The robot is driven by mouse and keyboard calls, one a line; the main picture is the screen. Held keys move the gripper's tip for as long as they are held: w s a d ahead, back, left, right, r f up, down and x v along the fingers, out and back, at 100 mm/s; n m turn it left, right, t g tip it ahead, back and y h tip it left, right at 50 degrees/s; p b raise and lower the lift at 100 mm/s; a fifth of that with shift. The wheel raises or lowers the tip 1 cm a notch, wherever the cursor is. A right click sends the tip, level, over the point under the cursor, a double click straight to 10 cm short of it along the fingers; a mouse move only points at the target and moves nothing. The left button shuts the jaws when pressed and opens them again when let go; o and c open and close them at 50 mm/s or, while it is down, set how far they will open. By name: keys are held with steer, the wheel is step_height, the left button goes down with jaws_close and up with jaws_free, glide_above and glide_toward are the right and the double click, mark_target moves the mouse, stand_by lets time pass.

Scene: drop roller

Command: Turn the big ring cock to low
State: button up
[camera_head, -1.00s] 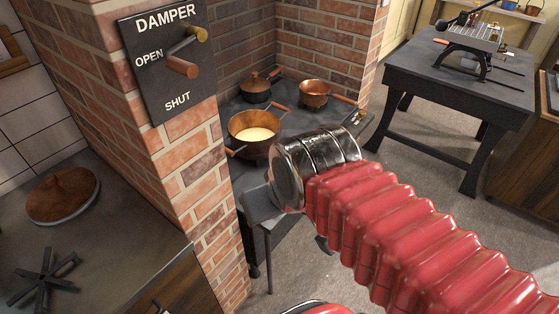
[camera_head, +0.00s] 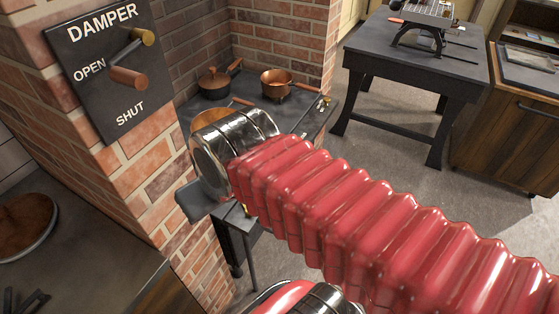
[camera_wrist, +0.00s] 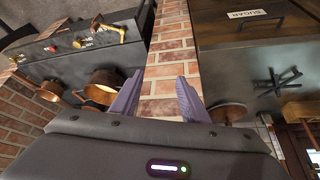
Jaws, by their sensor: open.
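My gripper (camera_wrist: 157,100) is open and empty in the wrist view, its two purple-grey fingers apart with the brick pillar's edge showing between them. In the head view my arm hides most of it. The black stove (camera_head: 303,117) stands beyond the arm. A small brass fitting (camera_head: 326,101) shows at the stove's right edge in the head view. I cannot tell which is the big ring cock, nor read its setting.
A damper plate (camera_head: 107,70) with a lever is on the brick pillar (camera_head: 180,235).

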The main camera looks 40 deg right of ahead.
steer(key=shift+o, duration=0.5)
steer(key=shift+w+d, duration=0.2)
steer(key=shift+w, duration=0.15)
steer(key=w+d+f+m+h, duration=0.1)
steer(key=w+d+f+m, duration=0.35)
steer(key=w+d, duration=0.95)
steer(key=w+d+f, duration=0.1)
steer(key=d+f, duration=0.6)
steer(key=d, duration=0.3)
steer(key=w+d+f+g, duration=0.1)
steer(key=w+d+f, duration=0.1)
steer(key=d+f, duration=0.6)
steer(key=shift+w+d+g+h, duration=0.15)
steer(key=shift+d+g+h, duration=0.2)
steer(key=shift+d, duration=0.85)
steer(key=shift+f+m, duration=0.1)
steer(key=shift+m, duration=0.15)
steer(key=shift+x, duration=6.9)
steer(key=shift+w+d, duration=0.1)
steer(key=shift+c, duration=0.4)
